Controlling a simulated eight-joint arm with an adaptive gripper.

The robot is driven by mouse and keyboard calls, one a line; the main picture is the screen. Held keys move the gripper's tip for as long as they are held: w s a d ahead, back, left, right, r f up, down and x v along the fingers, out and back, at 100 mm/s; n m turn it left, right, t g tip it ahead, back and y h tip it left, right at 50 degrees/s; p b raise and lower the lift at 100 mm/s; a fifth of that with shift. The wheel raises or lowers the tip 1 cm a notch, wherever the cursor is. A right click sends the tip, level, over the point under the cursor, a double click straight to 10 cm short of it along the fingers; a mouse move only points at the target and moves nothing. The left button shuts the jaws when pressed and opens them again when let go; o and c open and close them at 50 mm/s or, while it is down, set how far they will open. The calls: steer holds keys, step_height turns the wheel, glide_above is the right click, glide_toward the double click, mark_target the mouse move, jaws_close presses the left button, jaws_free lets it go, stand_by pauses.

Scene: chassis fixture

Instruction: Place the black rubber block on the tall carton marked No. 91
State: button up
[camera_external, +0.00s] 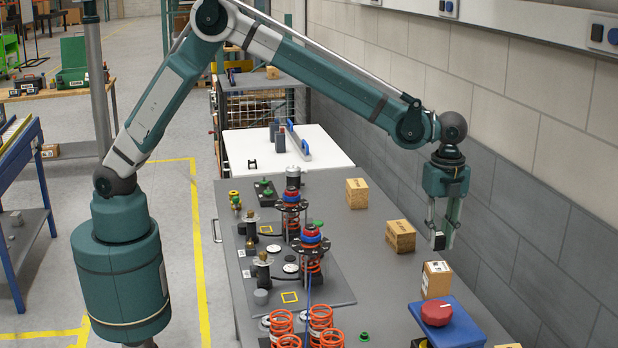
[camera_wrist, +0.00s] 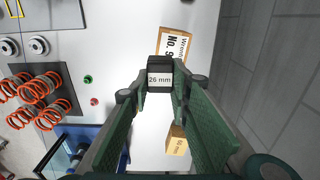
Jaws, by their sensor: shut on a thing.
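My gripper (camera_external: 441,243) hangs over the right side of the bench with its fingers pointing down. It is shut on the black rubber block (camera_external: 438,240), which sits between the fingertips. In the wrist view the block (camera_wrist: 160,70) shows a white label reading "26 mm". A brown carton with a white label (camera_wrist: 175,44) lies beyond the block there; I read "No. 9" and the block hides the rest. In the outside view a carton with a white label (camera_external: 436,280) stands below my gripper, apart from the block; it looks like the same one.
Two other cartons (camera_external: 400,236) (camera_external: 357,193) stand farther back. Orange springs (camera_external: 320,322) are to the left. The grey wall (camera_external: 520,200) runs along the right.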

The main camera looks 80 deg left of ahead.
steer(key=w+a+r, duration=0.1)
steer(key=w+r, duration=0.1)
steer(key=shift+w+a+r, duration=0.35)
steer(key=shift+f, duration=0.1)
glide_above(440, 268)
steer(key=shift+f+p, duration=0.45)
steer(key=shift+f, duration=2.6)
steer(key=shift+f, duration=0.15)
steer(key=shift+f, duration=1.75)
steer(key=shift+f, duration=0.15)
steer(key=o, duration=0.9)
